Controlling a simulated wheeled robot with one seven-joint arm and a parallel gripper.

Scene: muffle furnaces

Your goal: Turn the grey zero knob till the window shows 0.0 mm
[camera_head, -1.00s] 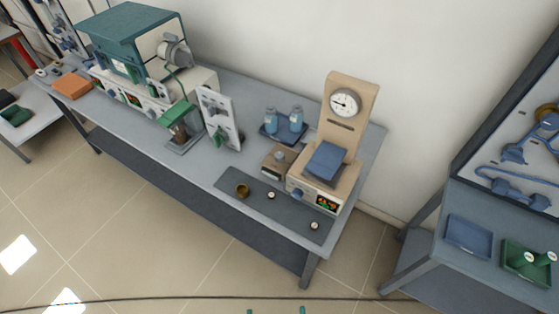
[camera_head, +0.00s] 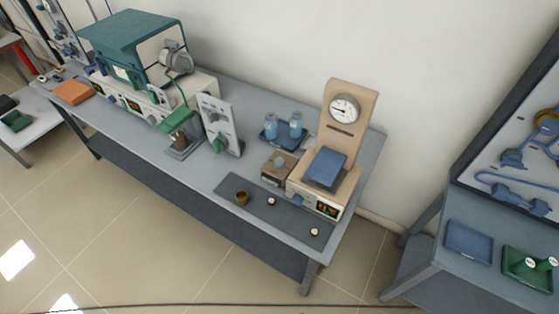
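A beige instrument (camera_head: 349,100) with a round dial (camera_head: 345,108) stands at the right end of the long bench. Its lit window (camera_head: 327,210) is low on the front and shows red and green marks too small to read. A small blue-grey knob (camera_head: 297,200) sits left of the window on the same front. A brown-grey box (camera_head: 273,177) with a grey round part (camera_head: 279,161) on top stands just left of the instrument. I cannot tell which of these is the zero knob. My gripper is not in view.
Bottles (camera_head: 296,125) stand behind on a tray. A panel (camera_head: 217,122) and green furnace (camera_head: 130,40) are left. A side table (camera_head: 440,274) stands right; the floor in front is clear.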

